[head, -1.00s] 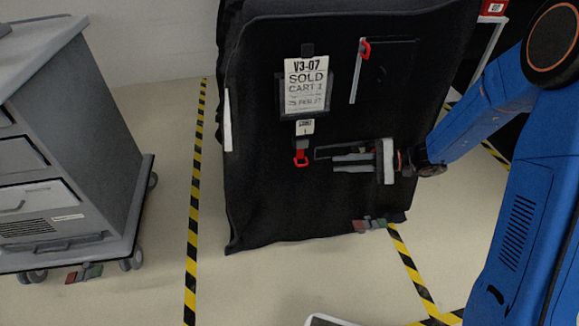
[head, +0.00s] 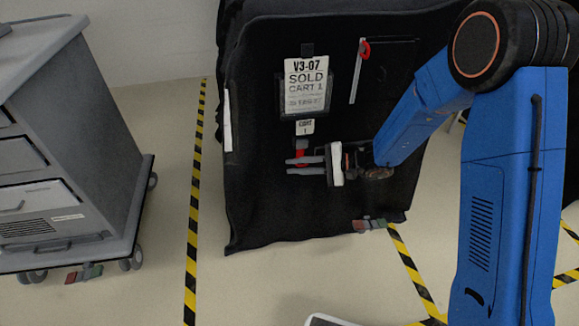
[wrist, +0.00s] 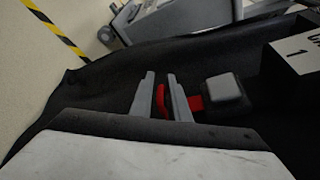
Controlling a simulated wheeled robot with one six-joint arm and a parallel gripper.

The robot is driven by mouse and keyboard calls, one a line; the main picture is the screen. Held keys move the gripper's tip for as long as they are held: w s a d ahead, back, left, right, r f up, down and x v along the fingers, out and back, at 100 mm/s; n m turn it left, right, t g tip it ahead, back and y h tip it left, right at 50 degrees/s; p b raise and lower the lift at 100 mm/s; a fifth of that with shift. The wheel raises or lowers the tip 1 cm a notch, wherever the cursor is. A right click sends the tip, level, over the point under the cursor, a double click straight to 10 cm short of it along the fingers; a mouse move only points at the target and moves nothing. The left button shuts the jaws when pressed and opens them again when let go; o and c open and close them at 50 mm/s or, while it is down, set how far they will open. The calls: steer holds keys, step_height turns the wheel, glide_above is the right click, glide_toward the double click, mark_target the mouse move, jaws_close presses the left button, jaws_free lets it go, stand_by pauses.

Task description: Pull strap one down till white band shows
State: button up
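The fingers hide part of the loop in the head view. No white band shows on this strap.
Another red loop (head: 364,50) with a white strip hangs at upper right. A grey drawer cart (head: 95,150) stands at left. Yellow-black tape (head: 193,215) marks the open floor.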

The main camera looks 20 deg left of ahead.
steer(key=shift+x, duration=1.25)
steer(key=shift+c, duration=0.2)
jaws_close()
steer(key=shift+f, duration=0.1)
